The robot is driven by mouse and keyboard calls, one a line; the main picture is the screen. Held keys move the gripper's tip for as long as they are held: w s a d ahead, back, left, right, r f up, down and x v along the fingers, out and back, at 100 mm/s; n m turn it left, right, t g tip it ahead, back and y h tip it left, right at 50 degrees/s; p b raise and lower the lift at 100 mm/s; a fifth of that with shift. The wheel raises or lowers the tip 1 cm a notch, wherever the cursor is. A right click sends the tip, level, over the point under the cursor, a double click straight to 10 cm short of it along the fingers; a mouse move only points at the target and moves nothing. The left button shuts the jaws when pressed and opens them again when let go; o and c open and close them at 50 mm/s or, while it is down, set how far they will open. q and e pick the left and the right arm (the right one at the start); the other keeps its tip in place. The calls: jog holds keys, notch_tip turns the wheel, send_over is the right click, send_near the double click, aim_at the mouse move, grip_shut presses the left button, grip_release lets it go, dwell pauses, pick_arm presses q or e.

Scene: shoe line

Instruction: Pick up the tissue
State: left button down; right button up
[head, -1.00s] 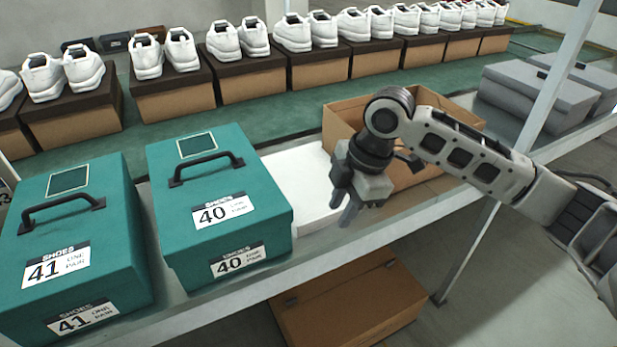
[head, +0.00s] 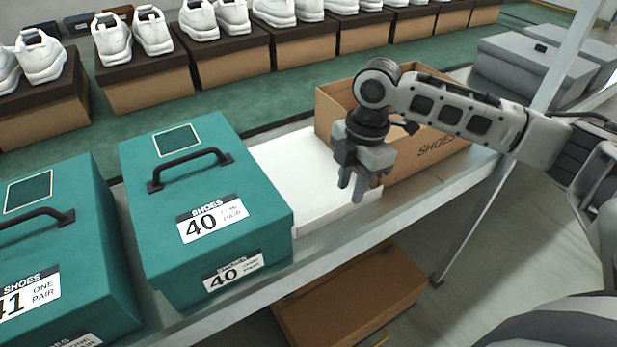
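A flat white stack (head: 290,175), which looks like the tissue, lies on the shelf between a teal shoe box and an open cardboard box. Single sheets cannot be made out. My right gripper (head: 352,186) points down over the right end of the white stack, in front of the cardboard box. Its two fingers are apart with nothing visible between them. Whether the fingertips touch the stack cannot be told. My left gripper is not in view.
The teal box marked 40 (head: 190,225) has a raised black handle, with another teal box (head: 60,255) left of it. The open cardboard box (head: 425,155) stands behind my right gripper. Grey boxes (head: 530,65) and a post (head: 565,50) are at right.

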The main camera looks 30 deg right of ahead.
aim_at(343, 205)
jog(key=f, duration=0.2)
jog(key=a+f, duration=0.1)
jog(key=f, duration=0.2)
jog(key=shift+w+b, duration=0.2)
jog(key=shift+b, duration=0.1)
grip_shut()
